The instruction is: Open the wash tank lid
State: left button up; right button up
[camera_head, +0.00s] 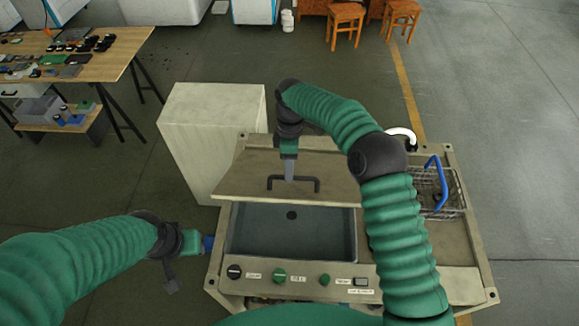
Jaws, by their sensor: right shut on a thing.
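The wash tank (221,268) stands in front of me, with its grey basin (290,240) showing. The beige lid (240,180) is raised at the back of the basin, its front edge up and the basin's front part uncovered. A dark bar handle (314,184) is on the lid. My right gripper (289,178) reaches down from above and is shut on the handle. My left gripper (206,243) is beside the tank's left edge, with a blue part at its tip; its fingers are not clear. My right arm hides part of the lid's right side.
A wire basket (450,190) with a blue handle (439,178) sits on the tank's right side. A pale cabinet (205,140) stands behind left. Knobs and labels line the front panel (310,277). A wooden workbench (110,65) is far left. Floor at right is clear.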

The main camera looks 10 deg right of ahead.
jog(key=shift+w, duration=0.15)
jog(key=shift+w+r, duration=0.1)
jog(key=shift+r, duration=0.25)
jog(key=w+r+p, duration=0.3)
jog(key=r+p, duration=0.4)
jog(key=r, duration=0.8)
jog(key=shift+d+r, duration=0.25)
jog(key=shift+r, duration=0.15)
